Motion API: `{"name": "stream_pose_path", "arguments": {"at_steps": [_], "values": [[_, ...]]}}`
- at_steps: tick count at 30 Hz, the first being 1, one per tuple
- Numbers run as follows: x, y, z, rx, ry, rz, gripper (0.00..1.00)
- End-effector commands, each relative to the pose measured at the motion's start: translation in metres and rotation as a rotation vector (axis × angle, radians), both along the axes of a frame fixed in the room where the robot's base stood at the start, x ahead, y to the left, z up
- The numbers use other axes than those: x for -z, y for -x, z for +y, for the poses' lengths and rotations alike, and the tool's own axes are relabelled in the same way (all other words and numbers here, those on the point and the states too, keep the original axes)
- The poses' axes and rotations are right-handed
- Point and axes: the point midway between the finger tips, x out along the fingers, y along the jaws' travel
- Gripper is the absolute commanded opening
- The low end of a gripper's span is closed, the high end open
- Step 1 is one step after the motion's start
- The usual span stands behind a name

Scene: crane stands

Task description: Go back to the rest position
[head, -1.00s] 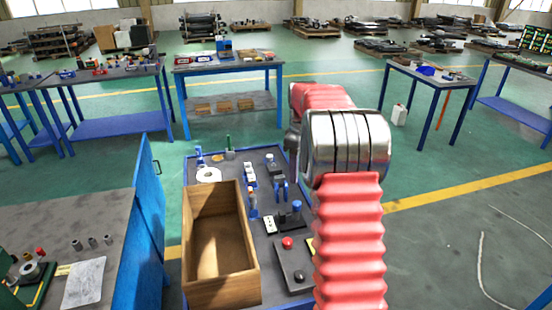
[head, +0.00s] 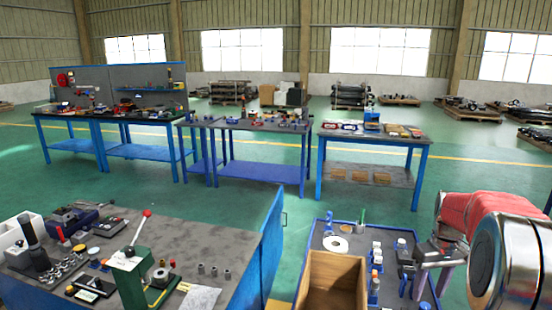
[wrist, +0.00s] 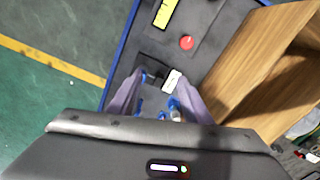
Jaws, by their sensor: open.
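My red-sleeved arm reaches in from the right edge of the head view. My gripper (head: 432,286) is above the right part of the blue-framed cart (head: 318,238), pointing down. In the wrist view its two pale purple fingers (wrist: 160,102) stand apart, with nothing held between them. Small blue and white items on the cart top show below and between the fingers. The lower part of the wrist view is filled by my gripper's dark body.
An open wooden box (head: 333,262) stands on the cart, left of my gripper. A red button (wrist: 187,43) lies on the cart top. A grey workbench (head: 205,245) with a green lever press (head: 135,262) is at the left. Open green floor (head: 230,200) lies behind.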

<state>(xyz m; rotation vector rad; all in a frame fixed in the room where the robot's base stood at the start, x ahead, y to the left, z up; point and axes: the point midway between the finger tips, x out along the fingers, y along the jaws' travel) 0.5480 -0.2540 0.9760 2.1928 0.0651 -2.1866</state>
Motion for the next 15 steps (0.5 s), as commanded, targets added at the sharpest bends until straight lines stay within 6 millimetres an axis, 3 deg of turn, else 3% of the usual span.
{"name": "stream_pose_path", "arguments": {"at_steps": [15], "values": [[-0.036, 0.059, 0.075, 0.156, 0.02, -0.073, 0.45]]}}
